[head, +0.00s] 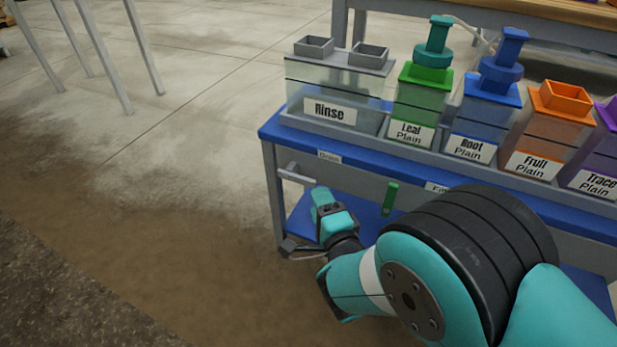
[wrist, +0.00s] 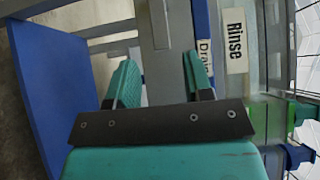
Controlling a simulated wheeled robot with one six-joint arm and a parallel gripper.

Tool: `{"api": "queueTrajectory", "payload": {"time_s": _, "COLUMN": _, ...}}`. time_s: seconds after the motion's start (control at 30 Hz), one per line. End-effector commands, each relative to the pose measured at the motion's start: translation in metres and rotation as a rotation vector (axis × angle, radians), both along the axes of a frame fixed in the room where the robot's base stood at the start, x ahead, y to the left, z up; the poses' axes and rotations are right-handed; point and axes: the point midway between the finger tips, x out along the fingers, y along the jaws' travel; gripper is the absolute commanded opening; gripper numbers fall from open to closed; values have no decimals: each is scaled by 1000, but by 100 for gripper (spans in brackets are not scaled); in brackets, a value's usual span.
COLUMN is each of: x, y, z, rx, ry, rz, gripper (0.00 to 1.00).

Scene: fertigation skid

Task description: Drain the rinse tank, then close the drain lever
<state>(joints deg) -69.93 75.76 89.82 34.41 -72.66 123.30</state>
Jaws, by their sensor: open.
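The rinse tank (head: 318,82) is a clear box with a grey lid and a "Rinse" label at the left end of the skid; its liquid level is hard to tell. The wrist view shows its label (wrist: 235,42). Below it, the "Drain" label (head: 329,157) is on the blue edge. A light grey drain lever (head: 294,175) lies roughly level along the grey front rail. My gripper (head: 316,190) is open beside the lever's right end. In the wrist view, my gripper (wrist: 160,80) has its fingers apart, facing the grey rail and lever; contact cannot be told.
Leaf (head: 422,95), Root (head: 485,115), Fruit (head: 548,130) and Trace (head: 604,150) tanks stand to the right in the same tray. A small green upright lever (head: 390,198) is on the rail. A blue lower shelf (wrist: 50,90) lies below.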

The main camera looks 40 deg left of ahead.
Motion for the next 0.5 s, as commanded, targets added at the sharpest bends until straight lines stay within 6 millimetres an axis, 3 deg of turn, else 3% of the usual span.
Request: {"api": "queueTrajectory", "payload": {"time_s": 0.5, "x": 31, "y": 58, "z": 0, "rx": 1, "ry": -3, "rz": 5, "gripper": 47}}
